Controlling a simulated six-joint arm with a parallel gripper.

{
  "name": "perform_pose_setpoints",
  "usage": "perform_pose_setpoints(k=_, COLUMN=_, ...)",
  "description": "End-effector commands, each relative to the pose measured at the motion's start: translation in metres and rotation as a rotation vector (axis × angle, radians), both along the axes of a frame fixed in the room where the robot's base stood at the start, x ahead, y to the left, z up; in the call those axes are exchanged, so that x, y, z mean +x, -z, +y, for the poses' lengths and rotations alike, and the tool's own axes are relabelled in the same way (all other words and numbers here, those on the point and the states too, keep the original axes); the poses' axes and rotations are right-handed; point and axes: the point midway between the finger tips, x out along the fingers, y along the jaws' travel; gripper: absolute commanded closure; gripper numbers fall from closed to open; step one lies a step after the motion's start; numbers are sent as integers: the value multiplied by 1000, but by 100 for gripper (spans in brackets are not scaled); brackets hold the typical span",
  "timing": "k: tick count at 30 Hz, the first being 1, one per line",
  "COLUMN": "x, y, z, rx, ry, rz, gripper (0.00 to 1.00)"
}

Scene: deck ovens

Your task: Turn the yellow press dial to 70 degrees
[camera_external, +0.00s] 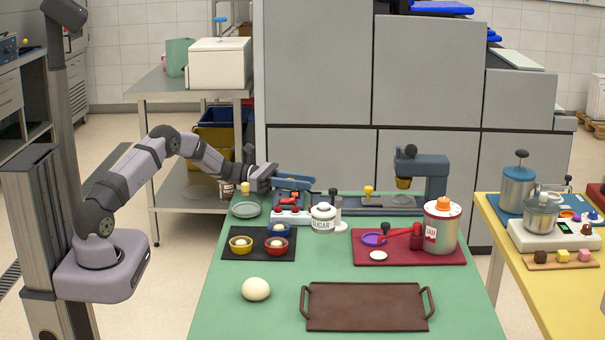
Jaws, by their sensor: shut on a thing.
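My gripper (270,179) is at the back left of the green table, with its dark end pointing right. It is shut at the near end of a long blue part (294,182), which looks like a tilted press lid or handle; the contact is too small to see clearly. A yellow knob (245,188) shows just left of and below my gripper. Another yellow knob (368,190) stands further right, apart from my gripper. I cannot tell which knob is the press dial, and neither one's angle can be read.
A white unit with red controls (290,216) and a sugar jar (323,217) stand close in front of my gripper. A blue machine (433,172) stands at back right. A jam jar (441,227) is on a red mat (400,258). Bare green table (230,315) lies at front left.

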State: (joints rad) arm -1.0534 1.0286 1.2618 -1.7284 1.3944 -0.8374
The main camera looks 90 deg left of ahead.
Motion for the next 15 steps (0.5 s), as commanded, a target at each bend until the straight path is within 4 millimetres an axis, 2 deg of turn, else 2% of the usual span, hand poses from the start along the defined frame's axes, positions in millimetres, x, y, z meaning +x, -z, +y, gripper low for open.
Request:
perform_pose_setpoints(k=3, x=0, y=-1, z=1, rx=2, ry=-2, rz=-2, gripper=97)
perform_pose_setpoints(k=4, x=0, y=-1, z=1, rx=2, ry=-2, rz=-2, gripper=67)
perform_pose_setpoints(k=6, x=0, y=-1, z=1, rx=2, ry=-2, rz=-2, gripper=56)
perform_pose_setpoints(k=15, x=-1, y=0, z=1, rx=1, ry=-2, rz=0, gripper=56)
